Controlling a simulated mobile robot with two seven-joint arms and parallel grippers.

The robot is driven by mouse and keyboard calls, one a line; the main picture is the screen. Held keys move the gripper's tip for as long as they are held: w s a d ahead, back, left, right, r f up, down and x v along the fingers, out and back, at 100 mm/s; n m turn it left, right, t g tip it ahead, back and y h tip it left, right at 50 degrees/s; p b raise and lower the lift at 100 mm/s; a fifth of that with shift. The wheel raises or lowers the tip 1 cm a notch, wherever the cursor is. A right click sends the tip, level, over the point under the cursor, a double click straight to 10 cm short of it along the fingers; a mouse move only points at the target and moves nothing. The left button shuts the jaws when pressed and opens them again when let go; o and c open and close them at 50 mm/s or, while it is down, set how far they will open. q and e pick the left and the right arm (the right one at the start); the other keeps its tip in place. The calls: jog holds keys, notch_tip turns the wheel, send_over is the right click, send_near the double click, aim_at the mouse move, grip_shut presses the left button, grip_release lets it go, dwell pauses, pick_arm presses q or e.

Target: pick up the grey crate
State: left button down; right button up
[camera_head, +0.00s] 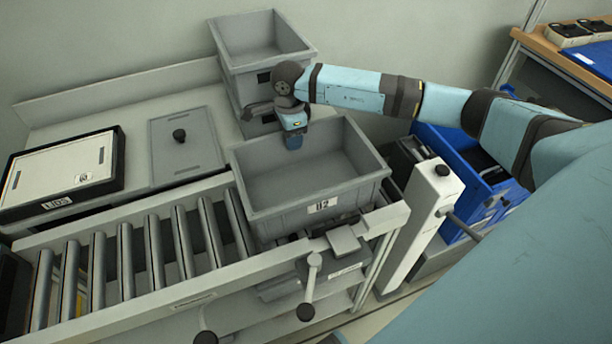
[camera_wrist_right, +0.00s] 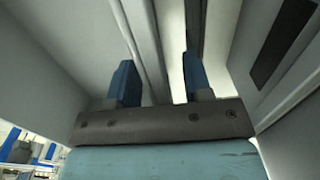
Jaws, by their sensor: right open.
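The grey crate (camera_head: 262,212), with a white label on its front, sits empty and upright at the right end of the roller conveyor. My right gripper (camera_head: 294,141) points down at the crate's far rim, left of that rim's middle. In the right wrist view my right gripper (camera_wrist_right: 160,78) shows two blue fingers apart, with a pale edge running between them. I cannot tell whether the fingers touch the rim. My left gripper is not in view.
Stacked grey crates (camera_head: 240,62) stand close behind my right gripper. Grey lid (camera_head: 190,150) and a black-edged case (camera_head: 60,172) lie on the back table. Blue bins (camera_head: 455,222) stand at right, beside a white post (camera_head: 412,235). The rollers (camera_head: 155,255) left of the crate are clear.

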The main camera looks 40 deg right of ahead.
grip_shut()
jog(key=shift+r, duration=0.1)
dwell(1.2)
